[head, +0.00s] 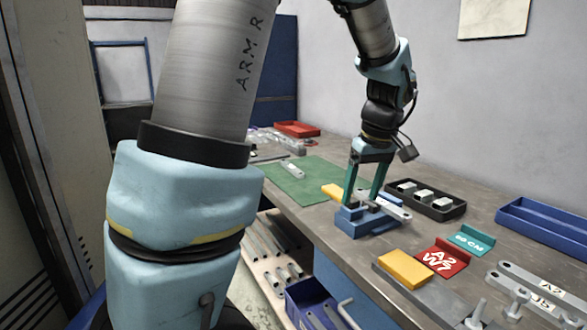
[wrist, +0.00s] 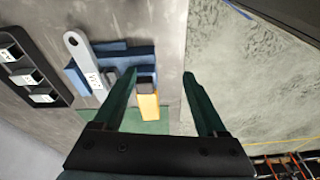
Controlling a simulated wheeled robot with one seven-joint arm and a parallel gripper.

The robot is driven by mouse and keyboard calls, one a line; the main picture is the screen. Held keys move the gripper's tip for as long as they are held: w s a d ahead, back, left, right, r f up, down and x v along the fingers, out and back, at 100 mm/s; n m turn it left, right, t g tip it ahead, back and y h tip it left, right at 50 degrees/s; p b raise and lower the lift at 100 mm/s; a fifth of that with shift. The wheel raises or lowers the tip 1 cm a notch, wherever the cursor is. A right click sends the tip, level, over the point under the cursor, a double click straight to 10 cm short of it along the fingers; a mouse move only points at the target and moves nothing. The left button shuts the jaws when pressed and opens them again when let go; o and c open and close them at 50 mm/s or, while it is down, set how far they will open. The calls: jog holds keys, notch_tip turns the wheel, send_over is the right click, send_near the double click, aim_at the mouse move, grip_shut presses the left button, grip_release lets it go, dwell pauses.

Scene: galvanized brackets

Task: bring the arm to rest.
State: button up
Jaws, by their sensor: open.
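My gripper (head: 361,200) is at the table, its two green fingers pointing down by a blue fixture (head: 352,226). In the wrist view the fingers (wrist: 160,74) are spread apart with nothing held between them. A grey bracket (head: 394,209) lies on the blue fixture; in the wrist view this bracket (wrist: 84,58) shows a round hole and a white tag, left of both fingers. Whether a finger touches the fixture is unclear. My arm is bent down over the workbench (head: 318,218).
A black tray (head: 447,215) with white pieces stands right of the gripper, a blue tray (head: 515,223) farther right. A yellow block (head: 332,191) and a green mat (head: 297,190) lie behind. A red sign (head: 442,259), teal sign (head: 471,240) and another yellow block (head: 405,268) are nearer.

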jog(key=s+a+f+m+p, duration=0.1)
jog(key=s+a+f+m, duration=0.1)
jog(key=a, duration=0.8)
jog(key=s+a+f+m+h+p, duration=0.1)
jog(key=s+a+f+m, duration=0.2)
jog(key=a, duration=0.8)
jog(key=shift+s+a+f, duration=0.2)
jog(key=shift+s+f, duration=0.15)
jog(key=shift+s, duration=0.75)
